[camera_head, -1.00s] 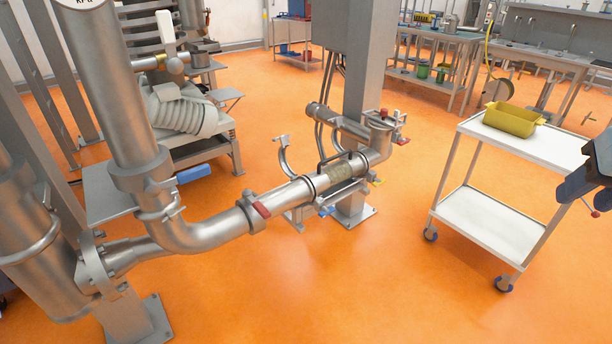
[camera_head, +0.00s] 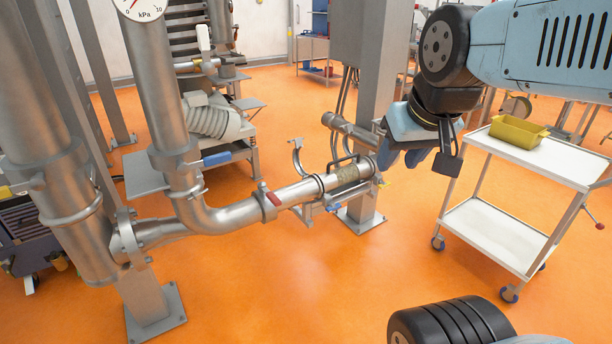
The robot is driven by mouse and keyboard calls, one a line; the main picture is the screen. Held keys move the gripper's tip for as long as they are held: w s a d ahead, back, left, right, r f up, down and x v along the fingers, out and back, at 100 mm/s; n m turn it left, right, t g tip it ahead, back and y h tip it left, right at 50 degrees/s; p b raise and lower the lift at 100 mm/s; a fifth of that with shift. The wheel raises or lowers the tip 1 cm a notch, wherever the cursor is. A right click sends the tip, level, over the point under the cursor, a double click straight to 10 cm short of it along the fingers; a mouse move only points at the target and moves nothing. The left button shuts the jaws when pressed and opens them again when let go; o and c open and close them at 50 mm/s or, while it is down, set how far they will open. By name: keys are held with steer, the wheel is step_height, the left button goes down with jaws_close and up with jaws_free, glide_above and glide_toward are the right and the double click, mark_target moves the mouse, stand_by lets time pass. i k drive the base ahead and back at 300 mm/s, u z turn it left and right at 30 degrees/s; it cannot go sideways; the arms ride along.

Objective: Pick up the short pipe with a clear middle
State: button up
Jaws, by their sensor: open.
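I cannot tell whether a finger touches the pipe.
A curved hook bracket (camera_head: 298,157) stands behind the pipe. A white trolley (camera_head: 492,225) with a yellow bin (camera_head: 517,132) stands at right. The orange floor (camera_head: 300,290) in front is clear.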

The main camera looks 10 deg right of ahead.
mark_target(332, 180)
steer(key=u, duration=0.2)
steer(key=i, duration=1)
steer(key=z, duration=0.1)
